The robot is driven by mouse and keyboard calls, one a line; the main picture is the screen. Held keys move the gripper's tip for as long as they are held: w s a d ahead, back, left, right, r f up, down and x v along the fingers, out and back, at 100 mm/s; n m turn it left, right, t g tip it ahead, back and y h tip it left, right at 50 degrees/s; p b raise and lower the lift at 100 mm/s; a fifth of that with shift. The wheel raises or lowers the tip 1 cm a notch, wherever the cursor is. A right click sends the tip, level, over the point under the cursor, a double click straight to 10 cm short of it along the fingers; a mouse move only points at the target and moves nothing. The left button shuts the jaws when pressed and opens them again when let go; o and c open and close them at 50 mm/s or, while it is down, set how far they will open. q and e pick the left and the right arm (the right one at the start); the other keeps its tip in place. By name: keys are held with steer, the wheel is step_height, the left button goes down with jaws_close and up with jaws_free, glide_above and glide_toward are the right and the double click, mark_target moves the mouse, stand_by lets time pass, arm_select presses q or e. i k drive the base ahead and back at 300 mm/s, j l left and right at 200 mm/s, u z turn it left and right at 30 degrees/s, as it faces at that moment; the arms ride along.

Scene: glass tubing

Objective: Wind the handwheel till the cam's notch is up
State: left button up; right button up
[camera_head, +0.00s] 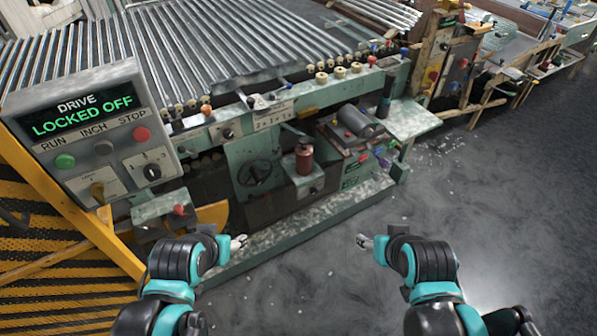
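A dark round handwheel (255,173) with spokes is on the green front panel of the machine, left of centre. A yellow-orange curved part (212,214) shows low on the machine to its left; I cannot tell whether it is the cam, and no notch can be made out. My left gripper (241,242) is in front of the machine, below the handwheel and apart from it. My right gripper (362,241) is over the grey floor to the right, touching nothing. Both grippers look empty, but their fingers are too small to tell open from shut.
A control box (85,130) at left reads "DRIVE LOCKED OFF" above RUN, INCH and STOP controls. A yellow frame (70,208) stands below it. A pale green ledge (310,228) runs along the machine's foot.

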mark_target(256, 174)
steer(key=z, duration=1.15)
steer(key=i+j+z, duration=0.1)
steer(key=z, duration=1)
steer(key=j+z, duration=0.1)
steer(key=z, duration=1.05)
steer(key=j+z, duration=0.1)
steer(key=z, duration=1.05)
steer(key=k+j+z, duration=0.1)
steer(key=z, duration=0.2)
steer(key=k+j+z, duration=0.1)
steer(key=z, duration=0.15)
steer(key=k+j+u, duration=0.1)
steer(key=u, duration=1)
steer(key=k+j+u, duration=0.1)
steer(key=u, duration=1)
steer(key=j+u, duration=0.15)
steer(key=u, duration=0.4)
steer(key=j+u, duration=0.15)
steer(key=u, duration=0.45)
steer(key=j+u, duration=0.1)
steer(key=u, duration=0.45)
steer(key=j+u, duration=0.1)
steer(key=u, duration=0.45)
steer(key=j+u, duration=0.1)
steer(key=u, duration=0.45)
